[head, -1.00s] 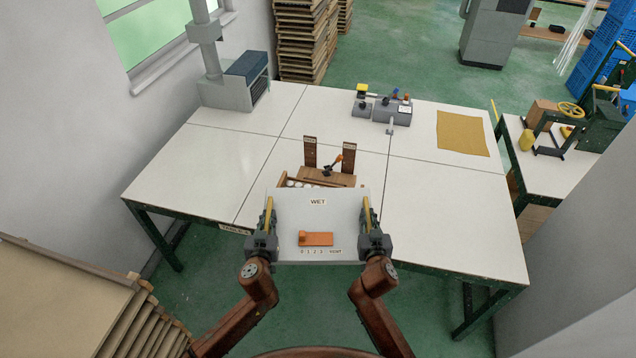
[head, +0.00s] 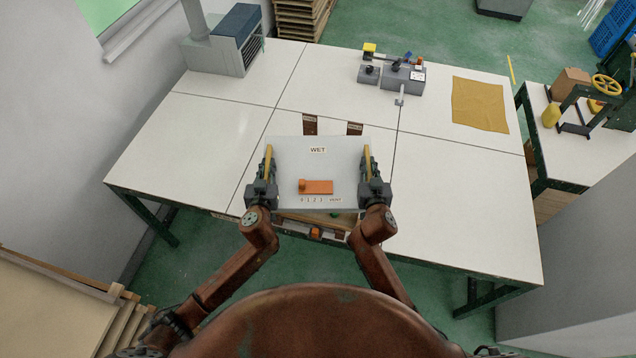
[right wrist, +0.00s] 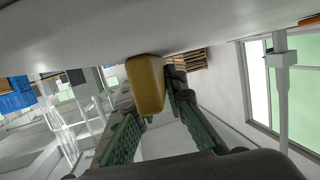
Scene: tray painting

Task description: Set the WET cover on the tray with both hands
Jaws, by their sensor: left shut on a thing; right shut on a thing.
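The WET cover (head: 318,168) is a flat light-grey panel with a WET label, an orange slider and a row of small marks. It has a yellow handle on each side. My left gripper (head: 267,172) is shut on the left yellow handle. My right gripper (head: 368,172) is shut on the right one, and the yellow handle (right wrist: 147,84) also shows between its fingers in the right wrist view. The cover is held over the table's near edge. The tray (head: 300,221) is mostly hidden beneath it; wooden parts show below its near edge.
Two brown uprights (head: 309,125) stand just behind the cover. A grey device (head: 405,76), a mustard cloth (head: 480,104) and a grey box with a dark top (head: 226,45) lie farther back. The white table (head: 450,190) is bare to the right and left.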

